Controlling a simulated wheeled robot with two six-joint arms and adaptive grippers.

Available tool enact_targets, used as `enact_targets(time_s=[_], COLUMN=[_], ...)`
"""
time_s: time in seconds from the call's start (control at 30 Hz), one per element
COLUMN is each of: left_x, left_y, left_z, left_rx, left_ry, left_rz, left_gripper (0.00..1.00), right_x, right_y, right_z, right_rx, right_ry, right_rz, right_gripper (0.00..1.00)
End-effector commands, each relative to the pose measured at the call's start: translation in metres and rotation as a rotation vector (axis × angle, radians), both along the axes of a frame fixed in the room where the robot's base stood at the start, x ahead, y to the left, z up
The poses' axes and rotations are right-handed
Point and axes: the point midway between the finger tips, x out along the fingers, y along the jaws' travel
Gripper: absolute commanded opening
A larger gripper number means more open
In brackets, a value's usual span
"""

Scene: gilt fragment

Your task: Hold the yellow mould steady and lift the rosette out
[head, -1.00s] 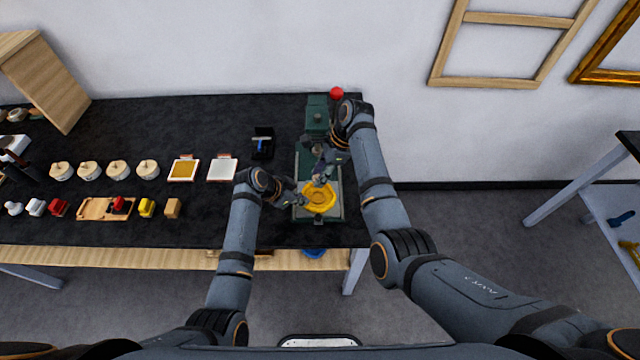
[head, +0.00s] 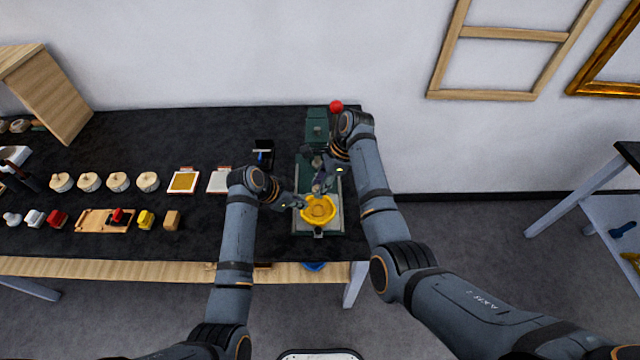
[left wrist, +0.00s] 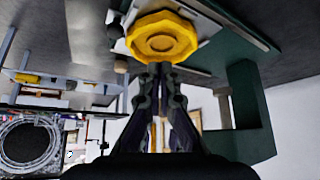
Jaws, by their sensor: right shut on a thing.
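The yellow mould (head: 318,217) is a faceted ring on the grey bed of the green press. It also shows in the left wrist view (left wrist: 162,20), with a round recess in its middle. I cannot make out the rosette apart from the mould. My right gripper (head: 320,188) is at the mould's far rim and looks shut on it. My left gripper (head: 305,202) is at the mould's upper left edge. In the left wrist view, its fingertips (left wrist: 158,68) are close together beside the rim; whether they touch each other or the mould is unclear.
The green press (head: 317,128) with a red knob (head: 336,106) stands behind the mould. A small black stand (head: 263,152), a white pad (head: 219,181) and several stamps and pots lie to the left. The table's front edge (head: 140,270) is close below.

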Motion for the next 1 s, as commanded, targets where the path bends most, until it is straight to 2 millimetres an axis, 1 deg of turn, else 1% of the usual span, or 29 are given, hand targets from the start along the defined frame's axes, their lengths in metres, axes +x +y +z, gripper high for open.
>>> enact_targets(time_s=[0.1,0.43,0.53,0.67,0.8,0.9,1.0], left_x=[0.000,0.000,-0.002,-0.009,-0.019,-0.026,-0.030], left_y=[0.000,0.000,0.005,0.019,0.036,0.046,0.054], left_z=[0.007,0.009,0.016,0.038,0.068,0.085,0.098], left_rx=[0.001,0.001,0.000,0.003,0.003,0.004,0.003], left_ry=[-0.001,-0.001,-0.004,-0.005,-0.006,-0.005,-0.003], left_rz=[0.000,0.000,0.001,0.001,0.001,0.000,0.001], left_gripper=[0.00,0.00,0.00,0.00,0.00,0.00,0.00], right_x=[0.000,0.000,0.000,0.000,0.000,0.000,0.000], right_y=[0.000,0.000,0.000,0.000,0.000,0.000,0.000], right_z=[0.000,0.000,0.000,0.000,0.000,0.000,0.000], right_rx=[0.000,0.000,0.000,0.000,0.000,0.000,0.000], right_ry=[0.000,0.000,0.000,0.000,0.000,0.000,0.000], right_rz=[0.000,0.000,0.000,0.000,0.000,0.000,0.000], right_gripper=[0.05,0.05,0.05,0.05,0.05,0.05,0.05])
